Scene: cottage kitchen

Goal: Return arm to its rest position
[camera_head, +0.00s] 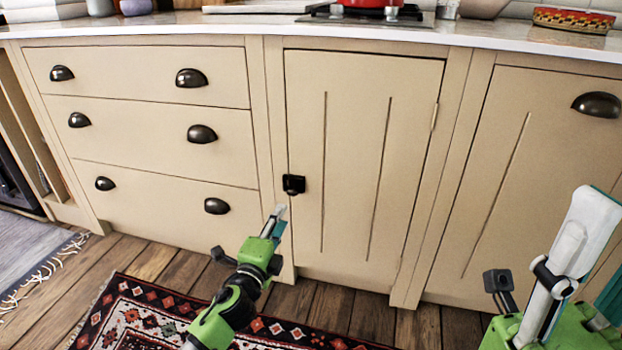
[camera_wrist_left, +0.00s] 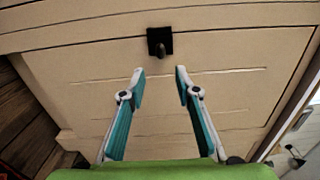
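My left gripper (camera_head: 279,216) is in front of the cabinet door (camera_head: 350,150), just below its black latch (camera_head: 293,184). In the left wrist view, the two fingers of my left gripper (camera_wrist_left: 160,76) stand apart with nothing between them. The black latch (camera_wrist_left: 159,42) shows just beyond the fingertips, apart from them. The door is closed. My right gripper (camera_head: 590,225) is large and close at the lower right of the head view, partly cut off, so its opening is unclear.
Drawers with dark cup handles (camera_head: 202,134) are at the left, all closed. Another cabinet door (camera_head: 530,170) is at the right. A patterned rug (camera_head: 140,315) lies on the wooden floor. The countertop (camera_head: 230,25) holds a red pot (camera_head: 370,3) and a patterned round tin (camera_head: 572,19).

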